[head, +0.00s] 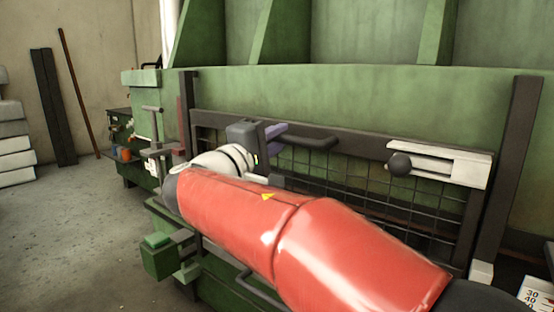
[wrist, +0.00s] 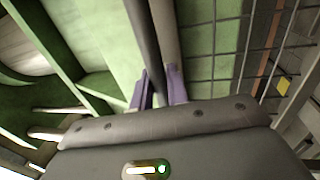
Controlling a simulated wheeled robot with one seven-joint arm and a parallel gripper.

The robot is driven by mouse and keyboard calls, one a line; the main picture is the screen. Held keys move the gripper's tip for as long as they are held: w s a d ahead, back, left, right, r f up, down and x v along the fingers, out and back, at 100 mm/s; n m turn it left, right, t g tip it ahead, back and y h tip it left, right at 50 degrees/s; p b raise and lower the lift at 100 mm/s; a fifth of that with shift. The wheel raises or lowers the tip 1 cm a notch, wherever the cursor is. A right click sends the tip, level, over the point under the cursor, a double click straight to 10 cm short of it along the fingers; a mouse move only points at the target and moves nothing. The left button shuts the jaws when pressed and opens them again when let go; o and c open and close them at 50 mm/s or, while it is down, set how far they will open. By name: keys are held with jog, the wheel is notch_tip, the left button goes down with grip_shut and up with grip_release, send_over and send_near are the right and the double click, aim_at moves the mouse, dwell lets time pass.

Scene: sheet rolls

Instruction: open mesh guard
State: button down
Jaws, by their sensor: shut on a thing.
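The mesh guard (head: 385,191) is a dark frame with wire mesh, standing across the front of the green machine between two dark posts. Its top rail lies below the tops of the posts. A dark bar handle (head: 310,138) sits along the top rail. My gripper (head: 274,133), with purple fingers, is shut on this handle near its left end. In the wrist view, the fingers (wrist: 158,88) close around the dark handle bar (wrist: 143,40), with mesh to the right. My red and white arm hides the guard's lower left part.
A pale plate (head: 455,166) with a round dark knob (head: 400,163) is at the guard's upper right. The right post (head: 511,150) stands beside it. A green box (head: 160,258) juts out at lower left. Open floor (head: 70,230) lies to the left.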

notch_tip(320, 180, up, 7)
jog(key=p, duration=0.2)
jog(key=shift+f+p, duration=0.1)
jog(key=shift+p, duration=0.2)
jog(key=c, duration=1.4)
grip_release()
jog(key=shift+c, duration=0.2)
jog(key=shift+f, duration=0.1)
jog(key=b+v, duration=0.1)
jog(key=v, duration=0.7)
